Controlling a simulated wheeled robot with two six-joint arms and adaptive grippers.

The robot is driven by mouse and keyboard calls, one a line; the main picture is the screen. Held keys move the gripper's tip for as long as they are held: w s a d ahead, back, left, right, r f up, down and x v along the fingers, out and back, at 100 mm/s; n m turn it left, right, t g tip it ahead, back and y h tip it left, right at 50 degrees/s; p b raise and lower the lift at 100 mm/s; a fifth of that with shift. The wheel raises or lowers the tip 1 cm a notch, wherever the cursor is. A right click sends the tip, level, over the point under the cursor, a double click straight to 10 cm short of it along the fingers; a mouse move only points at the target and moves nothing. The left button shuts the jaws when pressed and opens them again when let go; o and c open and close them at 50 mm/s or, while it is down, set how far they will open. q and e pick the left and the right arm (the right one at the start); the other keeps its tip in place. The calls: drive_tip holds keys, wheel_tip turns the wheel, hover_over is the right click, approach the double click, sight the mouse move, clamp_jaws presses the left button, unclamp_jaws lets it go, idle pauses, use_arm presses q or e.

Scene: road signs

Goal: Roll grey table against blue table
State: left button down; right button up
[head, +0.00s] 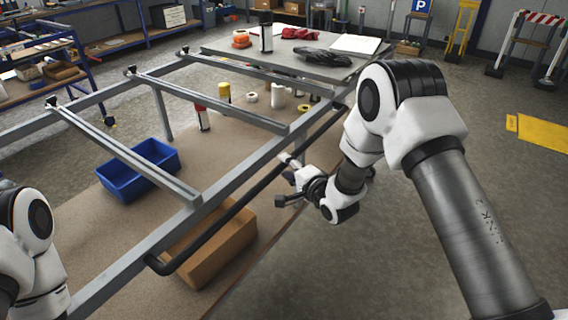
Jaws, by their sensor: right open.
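The grey table (235,211) is a metal frame with cross rails, a brown lower shelf and a black push handle (215,238) along its near right side. Its far end has a flat grey top. A blue-framed table (88,82) stands at the far left, apart from the grey table across a strip of floor. My right gripper (284,180) is open and empty, beside the black handle near its middle; I cannot tell if it touches. My left arm shows at the lower left edge, but its gripper is out of view.
The lower shelf carries a blue bin (139,168), a cardboard box (212,247) and several cans. Red gloves (300,33), black gloves (323,57) and a paper (355,45) lie on the grey top. A yellow plate (545,133) lies on the floor at right. Floor beside the handle is clear.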

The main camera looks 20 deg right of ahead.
drive_tip(key=shift+w+a, duration=0.6)
drive_tip(key=shift+w, duration=0.25)
drive_tip(key=shift+d+f, duration=0.1)
drive_tip(key=shift+d, duration=0.1)
drive_tip(key=shift+c, duration=0.3)
clamp_jaws()
drive_tip(key=shift+a, duration=0.1)
